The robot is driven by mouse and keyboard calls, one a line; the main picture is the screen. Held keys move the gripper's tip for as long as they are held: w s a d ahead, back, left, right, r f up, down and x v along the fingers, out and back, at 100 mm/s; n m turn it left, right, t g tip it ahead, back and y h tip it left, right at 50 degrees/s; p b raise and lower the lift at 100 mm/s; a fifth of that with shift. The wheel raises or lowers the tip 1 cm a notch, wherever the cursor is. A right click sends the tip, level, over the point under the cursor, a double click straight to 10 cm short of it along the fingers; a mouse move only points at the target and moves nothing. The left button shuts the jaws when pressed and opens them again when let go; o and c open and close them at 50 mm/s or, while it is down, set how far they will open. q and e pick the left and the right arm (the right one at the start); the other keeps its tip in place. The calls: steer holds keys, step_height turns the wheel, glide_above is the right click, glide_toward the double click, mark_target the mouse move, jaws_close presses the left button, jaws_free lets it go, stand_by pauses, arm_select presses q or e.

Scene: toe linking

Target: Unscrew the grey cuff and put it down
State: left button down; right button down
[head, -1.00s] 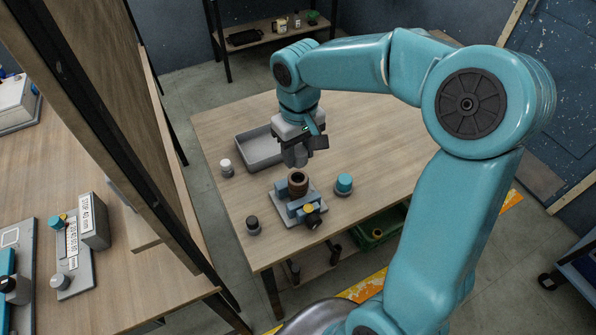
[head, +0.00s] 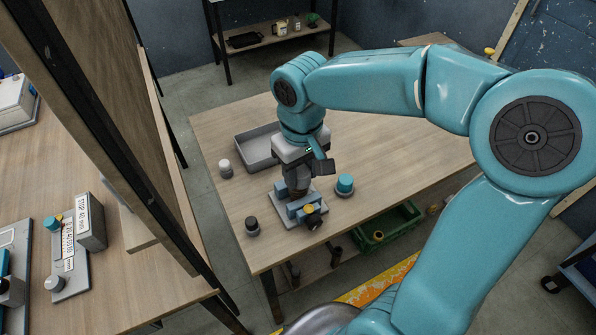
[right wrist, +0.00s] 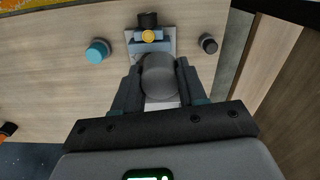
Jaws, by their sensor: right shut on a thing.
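My right gripper (head: 297,185) points down at the small fixture (head: 284,212) on the wooden table. It also shows in the right wrist view (right wrist: 158,85), with its fingers on both sides of a rounded grey piece, which I take as the grey cuff (right wrist: 158,72). The gripper is shut on it. The fixture has blue-grey blocks, a yellow knob (head: 309,209) and a dark round end (head: 313,222). The brown open-topped part in its middle is mostly hidden by the gripper. I cannot tell whether the cuff touches it. My left gripper is not in view.
A grey tray (head: 243,150) stands behind the fixture, to the left. A blue-capped piece (head: 345,184), a black-capped piece (head: 252,224) and a white-capped piece (head: 225,167) stand around it. The table's right part is clear. A green crate (head: 390,232) sits below.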

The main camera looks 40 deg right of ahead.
steer(key=shift+s+a+b, duration=0.2)
steer(key=shift+s+a, duration=0.75)
steer(key=shift+s, duration=0.15)
steer(key=shift+s+a+b, duration=0.15)
steer(key=shift+s+a, duration=0.75)
steer(key=shift+s, duration=0.2)
steer(key=w+a+f+n, duration=0.1)
steer(key=w+a+f, duration=0.2)
steer(key=w+f, duration=0.2)
steer(key=w+a+f+n, duration=0.1)
steer(key=w+a+f, duration=0.3)
steer(key=w, duration=0.6)
steer(key=shift+w+f, duration=0.35)
steer(key=shift+f, duration=0.4)
